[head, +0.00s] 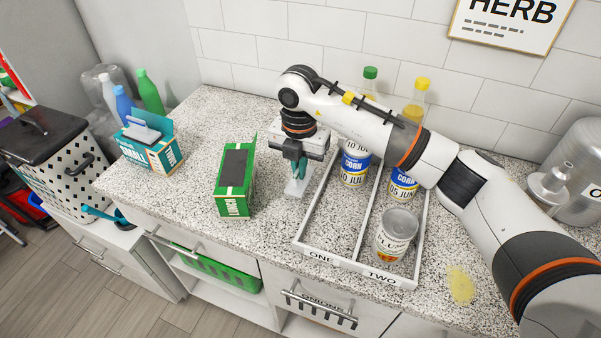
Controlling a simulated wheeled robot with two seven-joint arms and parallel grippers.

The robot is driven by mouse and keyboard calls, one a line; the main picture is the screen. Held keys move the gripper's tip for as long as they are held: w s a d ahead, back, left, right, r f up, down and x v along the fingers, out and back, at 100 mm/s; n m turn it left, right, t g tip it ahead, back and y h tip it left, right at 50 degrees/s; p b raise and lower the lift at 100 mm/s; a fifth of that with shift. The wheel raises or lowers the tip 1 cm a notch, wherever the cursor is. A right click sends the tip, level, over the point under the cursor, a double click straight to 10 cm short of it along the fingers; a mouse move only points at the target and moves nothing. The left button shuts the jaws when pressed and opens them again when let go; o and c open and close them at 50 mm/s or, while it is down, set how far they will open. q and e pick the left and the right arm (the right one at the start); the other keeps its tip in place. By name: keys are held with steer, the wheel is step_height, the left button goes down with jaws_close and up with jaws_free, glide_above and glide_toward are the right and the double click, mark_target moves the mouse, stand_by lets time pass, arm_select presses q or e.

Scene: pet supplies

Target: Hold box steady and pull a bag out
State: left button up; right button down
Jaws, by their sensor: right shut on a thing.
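A green box (231,201) with a "LUNCH" label stands on the speckled counter left of my right gripper, with a dark opening on its top. A teal and white box (163,157) labelled "SMALL" stands farther left, with a pale grey piece (142,130) sticking out of its top. My right gripper (298,177) points down, to the right of the green box and apart from it. It is shut on a small pale thing (295,187), perhaps a bag, just above or at the counter. The gripper partly hides it. My left gripper is not in view.
A white divided tray (342,268) marked ONE and TWO holds several cans, right of the gripper. Bottles (370,73) stand behind my right arm. A yellow patch (460,284) lies at the right front. The counter between the two boxes is clear.

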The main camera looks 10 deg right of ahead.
step_height(320, 180, down, 2)
steer(key=shift+f, duration=0.5)
steer(key=c, duration=1.6)
jaws_free()
